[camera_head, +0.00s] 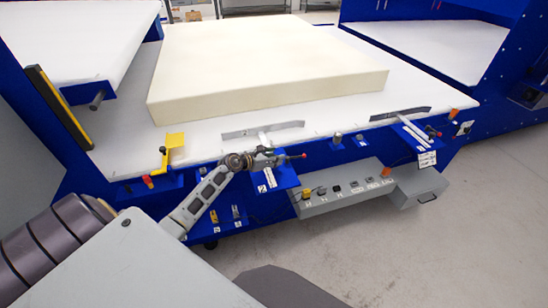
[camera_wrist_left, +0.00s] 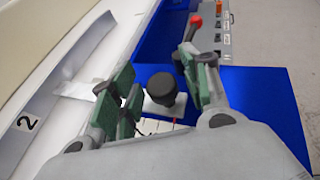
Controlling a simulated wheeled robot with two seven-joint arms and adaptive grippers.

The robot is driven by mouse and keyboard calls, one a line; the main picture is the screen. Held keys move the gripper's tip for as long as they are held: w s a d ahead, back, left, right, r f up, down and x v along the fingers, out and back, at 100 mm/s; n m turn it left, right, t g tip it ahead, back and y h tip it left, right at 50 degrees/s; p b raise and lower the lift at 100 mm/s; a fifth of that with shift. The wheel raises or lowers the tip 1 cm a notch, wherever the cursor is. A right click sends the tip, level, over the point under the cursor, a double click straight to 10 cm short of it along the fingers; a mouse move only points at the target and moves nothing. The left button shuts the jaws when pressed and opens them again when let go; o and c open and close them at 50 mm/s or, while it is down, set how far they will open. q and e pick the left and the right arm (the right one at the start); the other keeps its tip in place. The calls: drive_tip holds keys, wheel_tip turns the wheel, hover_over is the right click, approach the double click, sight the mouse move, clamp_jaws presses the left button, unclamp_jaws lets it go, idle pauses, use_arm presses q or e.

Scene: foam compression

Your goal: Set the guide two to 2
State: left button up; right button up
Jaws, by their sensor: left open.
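Guide two is a grey metal plate (camera_head: 262,130) on the white table edge beside the foam block (camera_head: 265,65). In the left wrist view its curved plate (camera_wrist_left: 48,92) bears a "2". My left gripper (camera_head: 262,158) is over the guide's blue bracket, which also shows in the wrist view (camera_wrist_left: 258,100). In the wrist view the left gripper's green-padded fingers (camera_wrist_left: 158,72) are open, with a black knob (camera_wrist_left: 161,86) between them; contact cannot be told. A red-tipped lever (camera_head: 302,156) sticks out beyond the gripper. My right gripper is not in view.
A second guide plate (camera_head: 400,114) with its own bracket stands to the right. A grey button box (camera_head: 345,197) hangs below the table front. A yellow fitting (camera_head: 173,142) stands at left. The floor at right (camera_head: 480,240) is clear.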

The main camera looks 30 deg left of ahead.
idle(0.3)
use_arm(q)
clamp_jaws()
drive_tip(key=shift+d, duration=0.1)
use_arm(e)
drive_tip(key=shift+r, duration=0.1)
use_arm(q)
drive_tip(key=shift+s+d+p, duration=0.8)
drive_tip(key=shift+d+p, duration=0.1)
drive_tip(key=shift+p, duration=0.15)
drive_tip(key=shift+s+d+p, duration=0.75)
drive_tip(key=shift+d+p, duration=0.1)
drive_tip(key=shift+d, duration=0.05)
drive_tip(key=shift+s+d+p, duration=0.3)
drive_tip(key=shift+p, duration=0.05)
drive_tip(key=shift+s+d+f, duration=0.1)
drive_tip(key=shift+d, duration=0.05)
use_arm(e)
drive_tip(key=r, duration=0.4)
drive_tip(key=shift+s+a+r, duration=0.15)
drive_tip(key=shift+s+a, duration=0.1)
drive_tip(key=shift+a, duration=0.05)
